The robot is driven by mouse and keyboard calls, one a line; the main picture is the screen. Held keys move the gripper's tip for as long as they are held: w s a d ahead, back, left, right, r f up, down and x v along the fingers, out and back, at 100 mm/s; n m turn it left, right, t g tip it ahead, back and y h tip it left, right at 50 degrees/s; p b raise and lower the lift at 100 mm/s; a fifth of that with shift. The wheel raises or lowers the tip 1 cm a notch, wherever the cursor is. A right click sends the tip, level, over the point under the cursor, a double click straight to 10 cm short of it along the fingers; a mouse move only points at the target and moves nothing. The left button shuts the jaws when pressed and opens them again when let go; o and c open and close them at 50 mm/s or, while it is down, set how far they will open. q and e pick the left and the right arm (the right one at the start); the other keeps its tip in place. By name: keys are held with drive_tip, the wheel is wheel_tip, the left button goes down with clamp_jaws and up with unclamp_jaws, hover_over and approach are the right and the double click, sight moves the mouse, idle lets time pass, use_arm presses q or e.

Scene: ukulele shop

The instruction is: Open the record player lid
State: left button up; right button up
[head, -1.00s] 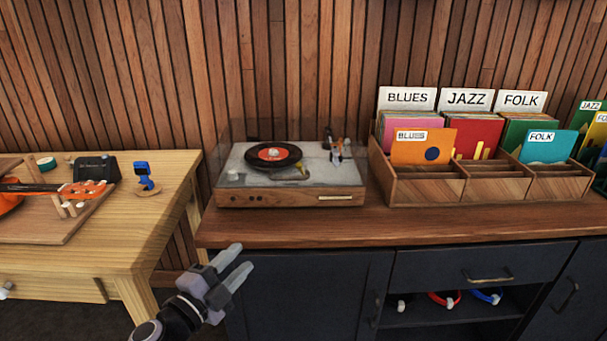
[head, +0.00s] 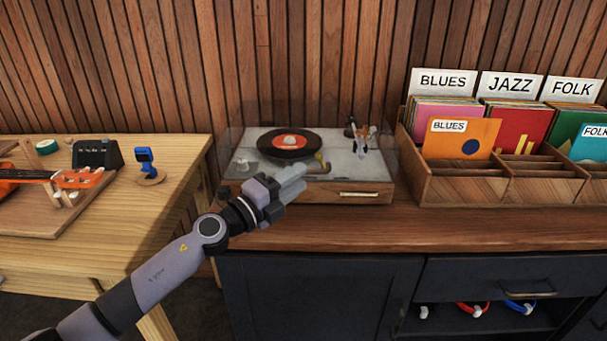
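The record player (head: 375,190) stands on the wooden counter, with a wooden body, a pale top and a black record (head: 290,141) with a red label. A faint clear lid (head: 240,135) seems to be down over it, though its edges are hard to make out. A brass-coloured strip (head: 360,194) is on the front face. My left gripper (head: 302,180) is just in front of the player, covering part of its front-left side. Its two fingers point right and look close together; their gap is unclear. I see no contact. My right gripper is out of view.
A wooden record crate (head: 465,188) stands close to the player's right. A light wooden table (head: 185,165) on the left holds a ukulele (head: 80,178) and a blue device (head: 145,160). The counter front (head: 400,228) is clear.

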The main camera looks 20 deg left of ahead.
use_arm(q)
drive_tip(key=shift+x, duration=1.3)
